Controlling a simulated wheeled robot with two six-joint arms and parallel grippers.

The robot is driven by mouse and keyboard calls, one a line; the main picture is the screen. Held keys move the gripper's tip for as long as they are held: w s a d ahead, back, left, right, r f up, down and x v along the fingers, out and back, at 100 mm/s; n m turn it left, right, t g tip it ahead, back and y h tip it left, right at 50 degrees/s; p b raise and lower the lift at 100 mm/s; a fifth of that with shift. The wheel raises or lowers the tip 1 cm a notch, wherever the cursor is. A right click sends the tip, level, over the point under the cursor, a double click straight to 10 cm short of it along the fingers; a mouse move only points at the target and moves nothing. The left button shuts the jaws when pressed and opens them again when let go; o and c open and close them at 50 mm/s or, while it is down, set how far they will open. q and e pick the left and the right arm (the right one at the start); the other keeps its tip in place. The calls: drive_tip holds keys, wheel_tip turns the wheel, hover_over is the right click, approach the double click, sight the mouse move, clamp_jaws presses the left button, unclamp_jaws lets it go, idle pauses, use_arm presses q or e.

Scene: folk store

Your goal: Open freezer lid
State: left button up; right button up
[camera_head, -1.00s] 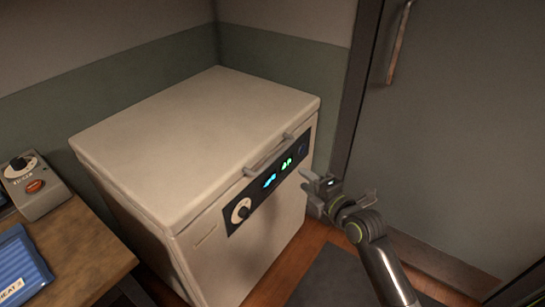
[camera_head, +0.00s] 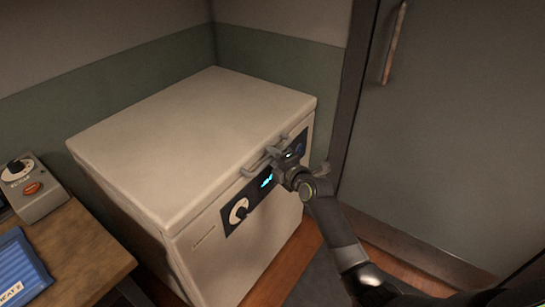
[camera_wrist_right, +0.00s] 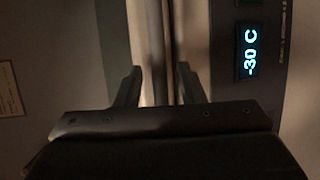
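The white chest freezer (camera_head: 245,245) stands in the corner with its flat lid (camera_head: 190,125) closed. The lid's bar handle (camera_head: 250,168) runs along the front edge, partly covered by my right gripper (camera_head: 280,155). In the right wrist view, the open fingers of my right gripper (camera_wrist_right: 160,75) stand either side of the handle (camera_wrist_right: 151,45), with gaps visible. Whether they touch it lower down is hard to tell. The display (camera_wrist_right: 250,52) beside it reads -30 C. My left gripper is not in view.
A wooden table (camera_head: 85,245) at the left holds a grey control box (camera_head: 35,190) with a red button and a blue case (camera_head: 22,268). A grey door (camera_head: 440,130) with a long handle (camera_head: 395,42) stands at the right. The lid's top is clear.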

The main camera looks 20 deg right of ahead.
drive_tip(key=shift+w+a, duration=0.15)
drive_tip(key=shift+w, duration=0.35)
drive_tip(key=shift+c, duration=0.4)
clamp_jaws()
